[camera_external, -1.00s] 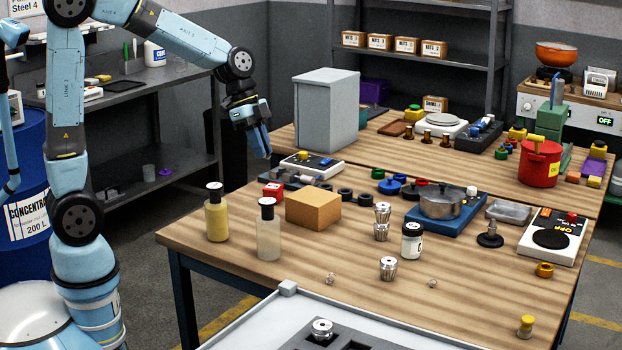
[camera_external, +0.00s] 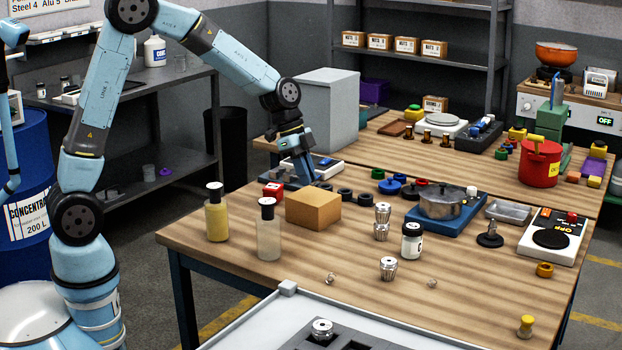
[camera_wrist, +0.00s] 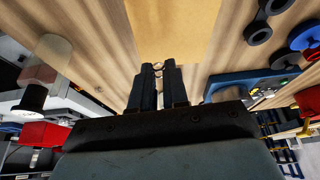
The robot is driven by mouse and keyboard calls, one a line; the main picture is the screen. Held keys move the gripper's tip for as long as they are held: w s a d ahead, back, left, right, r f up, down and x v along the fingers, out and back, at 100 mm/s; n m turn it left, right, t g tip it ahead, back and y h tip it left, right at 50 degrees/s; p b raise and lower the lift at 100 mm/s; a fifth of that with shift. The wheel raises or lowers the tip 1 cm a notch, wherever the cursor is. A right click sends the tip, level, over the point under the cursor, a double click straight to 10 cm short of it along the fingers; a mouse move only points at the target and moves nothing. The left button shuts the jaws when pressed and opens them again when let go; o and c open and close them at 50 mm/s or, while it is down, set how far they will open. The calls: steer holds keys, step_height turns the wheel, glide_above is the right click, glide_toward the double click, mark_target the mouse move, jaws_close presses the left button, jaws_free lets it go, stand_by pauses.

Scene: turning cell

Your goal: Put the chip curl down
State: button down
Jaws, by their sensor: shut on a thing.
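My gripper (camera_external: 312,180) is low over the far left part of the wooden table, just behind the tan box (camera_external: 313,209). In the wrist view its two fingers (camera_wrist: 158,82) are nearly together, with a small shiny chip curl (camera_wrist: 157,67) between their tips. The box (camera_wrist: 175,28) fills the wood beyond the tips there. In the outside view the held curl is too small to make out. Two other small silvery curls lie on the near part of the table, one at the left (camera_external: 330,278) and one farther right (camera_external: 432,283).
Two bottles, yellow (camera_external: 216,215) and clear (camera_external: 268,232), stand left of the box. A red block (camera_external: 273,190) and several dark rings (camera_external: 345,194) are close to my gripper. A grey cabinet (camera_external: 327,105) rises behind it. Bare wood (camera_external: 340,250) lies in front of the box.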

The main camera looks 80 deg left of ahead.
steer(key=shift+w+f, duration=0.15)
steer(key=shift+f, duration=1.55)
steer(key=shift+f, duration=0.1)
steer(key=c, duration=1.1)
jaws_free()
steer(key=shift+f, duration=0.1)
steer(key=shift+r, duration=0.3)
steer(key=v, duration=1.1)
steer(key=s+d+r+n+y, duration=0.15)
steer(key=s+d+r, duration=0.25)
steer(key=s, duration=0.4)
steer(key=s+d+r+n, duration=0.2)
steer(key=s+d+r, duration=0.25)
steer(key=s, duration=0.25)
steer(key=s+n, duration=0.1)
steer(key=s, duration=0.5)
steer(key=s+d+n+t+y, duration=0.1)
steer(key=s+n, duration=0.1)
steer(key=s, duration=0.4)
steer(key=s+d+n+t, duration=0.1)
steer(key=s+n, duration=0.1)
steer(key=s, duration=0.4)
steer(key=shift+d+r+y, duration=0.1)
steer(key=shift+d+y, duration=0.15)
steer(key=shift+y, duration=0.1)
